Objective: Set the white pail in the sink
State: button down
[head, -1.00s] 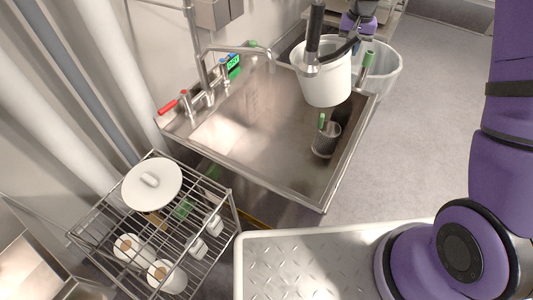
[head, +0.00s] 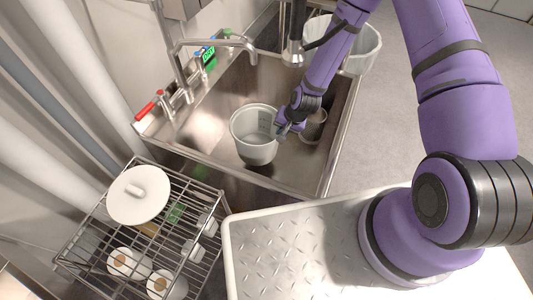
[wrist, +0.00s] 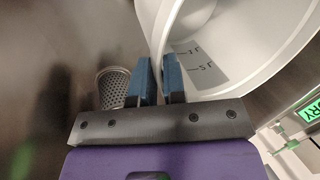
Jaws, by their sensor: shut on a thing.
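The white pail (head: 254,146) is upright inside the steel sink (head: 232,88), toward its near end. My gripper (head: 284,127) is at the pail's right side, shut on its rim. In the wrist view the two blue fingers (wrist: 159,84) pinch the wall of the pail (wrist: 240,38), one inside and one outside. Marks show on the pail's inner wall. I cannot tell whether the pail's bottom touches the sink floor.
A perforated metal cup (head: 313,125) stands in the sink right of my gripper; it also shows in the wrist view (wrist: 114,88). A faucet (head: 215,43) reaches over the sink. A wire rack (head: 150,225) holds a white lid and cups. A clear bin (head: 360,50) stands behind.

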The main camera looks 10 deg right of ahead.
notch_tip(320, 180, down, 9)
dwell(0.6)
jog(key=shift+f, duration=0.15)
jog(key=c, duration=1.2)
grip_release()
jog(key=v, duration=1.2)
jog(key=shift+w+r, duration=0.1)
jog(key=shift+r, duration=0.1)
